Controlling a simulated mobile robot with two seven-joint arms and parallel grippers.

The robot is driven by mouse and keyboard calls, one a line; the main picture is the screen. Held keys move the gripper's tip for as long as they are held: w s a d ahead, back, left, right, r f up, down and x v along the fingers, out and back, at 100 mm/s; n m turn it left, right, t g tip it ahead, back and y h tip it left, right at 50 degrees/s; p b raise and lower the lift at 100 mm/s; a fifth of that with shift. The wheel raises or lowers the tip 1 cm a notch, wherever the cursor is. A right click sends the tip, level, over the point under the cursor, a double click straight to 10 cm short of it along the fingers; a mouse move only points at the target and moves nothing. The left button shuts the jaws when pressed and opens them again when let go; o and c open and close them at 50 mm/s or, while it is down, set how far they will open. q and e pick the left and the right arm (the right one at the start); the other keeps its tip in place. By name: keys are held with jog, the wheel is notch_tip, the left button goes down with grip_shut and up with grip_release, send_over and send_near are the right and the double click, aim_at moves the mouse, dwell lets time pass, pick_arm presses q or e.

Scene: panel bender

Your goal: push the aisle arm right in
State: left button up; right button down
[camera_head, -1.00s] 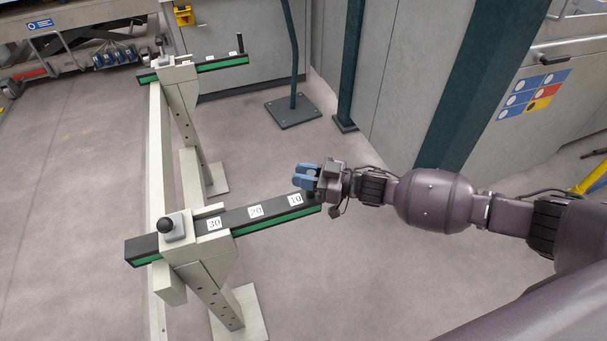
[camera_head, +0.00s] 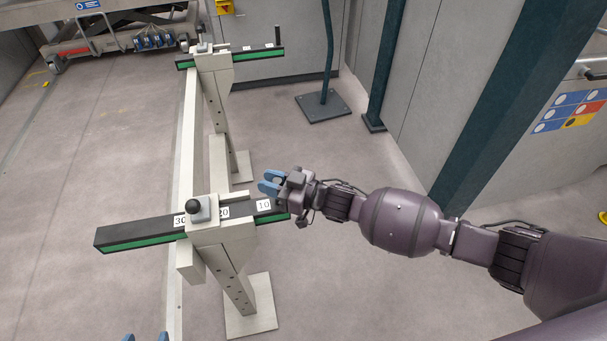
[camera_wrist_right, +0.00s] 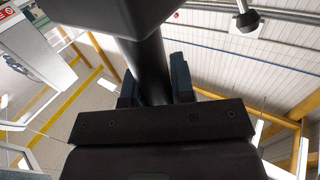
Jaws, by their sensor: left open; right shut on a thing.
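The near sliding arm (camera_head: 140,235), dark with a green side strip and number labels, passes through the head of a cream post (camera_head: 235,250). I take it as the aisle arm. Label 10 is right of the head, 20 is close beside it, and 30 is on its left. My right gripper (camera_head: 270,184) is at the arm's right end. In the right wrist view its blue fingers (camera_wrist_right: 154,85) are shut around a dark upright handle (camera_wrist_right: 152,70). My left gripper (camera_head: 146,338) shows only two blue fingertips, apart and empty, at the bottom edge.
A black knob (camera_head: 194,206) sits on the near post's head. A second sliding arm (camera_head: 265,55) with an upright handle (camera_head: 278,36) is on the far post. A dark green pole on a base plate (camera_head: 323,107) stands behind. The floor on the left is clear.

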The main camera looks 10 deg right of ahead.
send_over(245, 206)
jog(key=shift+a, duration=0.15)
jog(key=c, duration=1)
grip_release()
jog(key=shift+o, duration=0.2)
jog(key=p+v, duration=0.1)
jog(key=v, duration=0.9)
jog(key=shift+d, duration=0.35)
jog(key=shift+s, duration=0.15)
